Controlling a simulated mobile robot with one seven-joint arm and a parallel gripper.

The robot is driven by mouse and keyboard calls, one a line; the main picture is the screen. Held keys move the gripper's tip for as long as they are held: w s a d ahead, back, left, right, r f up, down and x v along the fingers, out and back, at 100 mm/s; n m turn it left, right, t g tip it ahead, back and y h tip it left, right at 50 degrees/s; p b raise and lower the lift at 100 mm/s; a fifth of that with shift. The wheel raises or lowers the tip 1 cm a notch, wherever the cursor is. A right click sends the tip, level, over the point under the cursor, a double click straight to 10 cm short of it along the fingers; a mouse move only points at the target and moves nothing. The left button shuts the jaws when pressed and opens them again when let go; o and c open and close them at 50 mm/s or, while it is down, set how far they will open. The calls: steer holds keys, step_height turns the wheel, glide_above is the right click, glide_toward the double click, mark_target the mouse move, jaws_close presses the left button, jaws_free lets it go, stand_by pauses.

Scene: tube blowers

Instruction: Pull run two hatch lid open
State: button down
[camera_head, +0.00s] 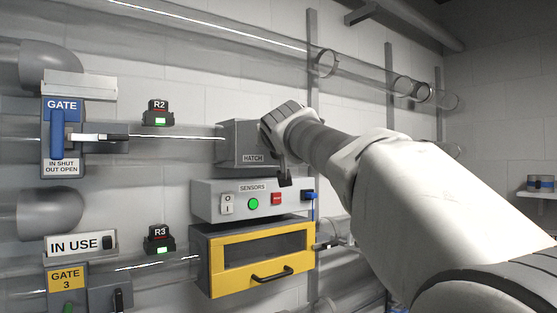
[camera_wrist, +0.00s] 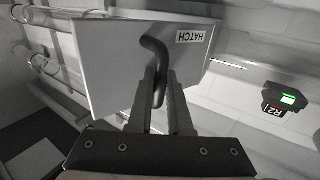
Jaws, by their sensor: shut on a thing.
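The run two hatch is a grey box marked HATCH (camera_head: 237,146) on the upper clear tube, right of the R2 indicator (camera_head: 158,112). Its lid looks closed, though my arm covers the right part of it in the head view. In the wrist view the grey hatch lid (camera_wrist: 112,65) fills the upper middle, with its label at the upper right. A dark curved handle (camera_wrist: 158,62) stands out from it. My gripper (camera_wrist: 160,98) is shut on this handle, one finger on each side. In the head view my gripper's fingertips are hidden.
Below the hatch is a sensors panel (camera_head: 210,204) with a switch and buttons. Under it is a yellow-framed box (camera_head: 220,275) with a black handle. A blue gate lever (camera_head: 57,133) is at left. A clear tube (camera_head: 230,45) runs above.

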steer(key=s+a+m+g+h+p, duration=0.1)
steer(key=s+a+m+g+h, duration=0.2)
steer(key=a+m+h, duration=0.4)
steer(key=a+h, duration=0.1)
steer(key=h, duration=0.3)
steer(key=shift+s+a+f+m, duration=0.25)
steer(key=shift+a+f+m, duration=0.05)
steer(key=shift+a, duration=0.1)
stand_by(0.4)
steer(key=shift+f, duration=0.1)
steer(key=c, duration=1.1)
jaws_free()
steer(key=shift+s+r, duration=0.1)
steer(key=shift+r, duration=0.1)
